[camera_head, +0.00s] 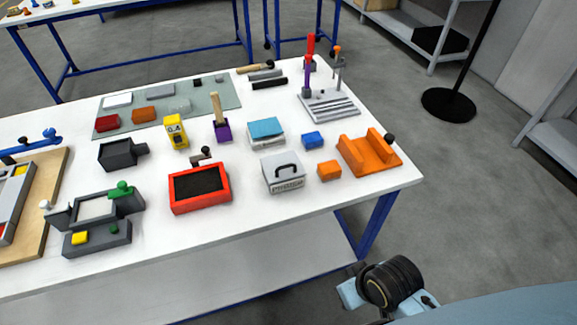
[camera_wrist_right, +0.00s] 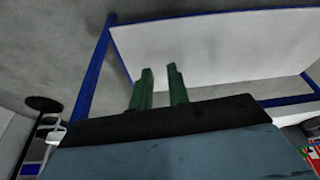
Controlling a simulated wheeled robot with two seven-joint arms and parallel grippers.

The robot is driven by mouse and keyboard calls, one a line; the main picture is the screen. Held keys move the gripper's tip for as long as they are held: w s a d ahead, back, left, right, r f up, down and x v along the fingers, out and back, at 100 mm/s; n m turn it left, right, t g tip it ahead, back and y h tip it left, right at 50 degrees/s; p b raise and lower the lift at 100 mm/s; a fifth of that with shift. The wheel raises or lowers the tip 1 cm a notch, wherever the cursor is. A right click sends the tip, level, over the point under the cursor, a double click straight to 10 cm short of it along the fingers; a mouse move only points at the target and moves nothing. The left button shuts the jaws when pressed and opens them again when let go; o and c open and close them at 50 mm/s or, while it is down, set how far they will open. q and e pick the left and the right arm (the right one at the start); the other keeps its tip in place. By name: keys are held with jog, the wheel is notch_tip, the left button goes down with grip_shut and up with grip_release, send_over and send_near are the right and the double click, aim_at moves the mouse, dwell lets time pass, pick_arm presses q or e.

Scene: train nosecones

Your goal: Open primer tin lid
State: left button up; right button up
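The primer tin (camera_head: 284,181) is a light grey box near the front edge of the white table, right of centre in the head view. Its lid (camera_head: 277,163) lies on top and looks shut, with a dark arched handle (camera_head: 287,169). Dark lettering on the tin's front is too small to read surely. My right gripper (camera_wrist_right: 159,72) shows in the right wrist view with two green fingers apart and nothing between them. It is away from the tin, near the table's frame and lower shelf. My left gripper is not in view.
A red tray (camera_head: 201,206) stands left of the tin. An orange block (camera_head: 329,170) and an orange cradle (camera_head: 361,156) stand to its right. A blue-topped box (camera_head: 266,130) and a blue block (camera_head: 313,140) are behind. The table strip in front of the tin is clear.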

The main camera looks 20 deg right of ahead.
jog(key=w+a+r+m+t+y, duration=0.1)
jog(key=w+a+r+t+y, duration=0.1)
jog(key=w+a+r+y, duration=0.3)
jog(key=m+t+y, duration=0.1)
jog(key=m+t, duration=0.8)
jog(key=m, duration=0.6)
send_near(287, 166)
jog(key=x, duration=1)
jog(key=shift+w+d+f+b, duration=0.1)
jog(key=shift+w+f+b, duration=0.1)
jog(key=shift+b, duration=0.15)
grip_shut()
